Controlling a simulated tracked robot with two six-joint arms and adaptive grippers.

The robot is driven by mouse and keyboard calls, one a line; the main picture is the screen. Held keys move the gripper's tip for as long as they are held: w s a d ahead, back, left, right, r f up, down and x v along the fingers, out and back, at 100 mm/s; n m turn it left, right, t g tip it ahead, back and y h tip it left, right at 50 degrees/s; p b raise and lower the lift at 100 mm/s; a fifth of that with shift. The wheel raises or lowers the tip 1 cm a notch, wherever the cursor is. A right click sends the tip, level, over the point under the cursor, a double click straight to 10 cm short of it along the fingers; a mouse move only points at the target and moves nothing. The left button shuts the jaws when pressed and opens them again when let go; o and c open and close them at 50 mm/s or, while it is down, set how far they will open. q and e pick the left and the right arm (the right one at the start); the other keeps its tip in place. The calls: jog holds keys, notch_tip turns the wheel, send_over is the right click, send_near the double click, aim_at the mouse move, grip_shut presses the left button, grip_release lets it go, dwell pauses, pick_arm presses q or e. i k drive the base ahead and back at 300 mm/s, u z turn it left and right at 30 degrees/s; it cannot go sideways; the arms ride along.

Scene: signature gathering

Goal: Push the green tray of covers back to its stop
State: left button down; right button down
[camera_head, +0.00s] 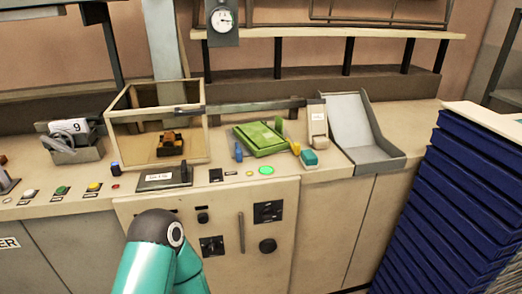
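The green tray (250,131) lies flat on the beige counter, right of the glass-sided box. It carries a lighter green flat piece, and a small green upright tab (279,126) stands at its back right corner. A dark rail (262,106) runs behind it. A gap appears between tray and rail, but I cannot tell which part is the stop. A teal arm of mine with a dark elbow joint rises at the bottom, left of centre, well short of the tray. Neither gripper is in view.
A clear box (155,130) with a brown object inside stands left of the tray. Blue (238,152), yellow (295,148) and teal (309,158) pieces sit close around the tray's front. A grey chute (360,132) and tall blue stack (455,210) are at right.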

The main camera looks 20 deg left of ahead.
aim_at(259, 138)
jog(key=i, duration=0.9)
